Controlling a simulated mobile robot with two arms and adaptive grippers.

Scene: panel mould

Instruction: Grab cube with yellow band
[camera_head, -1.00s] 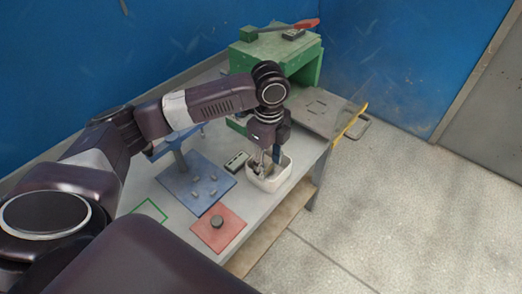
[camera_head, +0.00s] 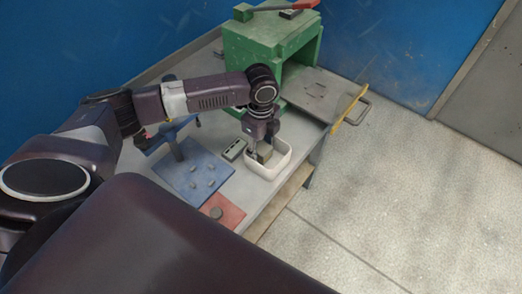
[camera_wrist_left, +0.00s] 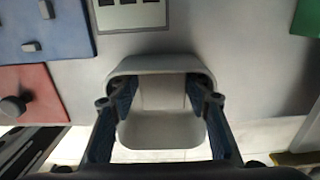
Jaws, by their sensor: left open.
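My left gripper (camera_head: 260,152) points down into a small white open bin (camera_head: 283,161) near the table's right edge. A grey-brown block (camera_head: 265,149) shows inside the bin by the fingers, partly hidden by them. No yellow band can be made out on it. In the left wrist view my left gripper (camera_wrist_left: 159,101) is open, with its two fingers apart over the bin (camera_wrist_left: 160,63). A pale, boxy shape lies between the fingers there, but I cannot tell cube from bin wall. My right gripper is not in view.
Left of the bin are a dark box with several slots (camera_head: 234,149), a blue plate with pegs (camera_head: 183,179) and a red plate with a knob (camera_head: 231,215). Behind stands a green open box (camera_head: 245,50) with a tray with a yellow edge (camera_head: 349,107) beside it.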

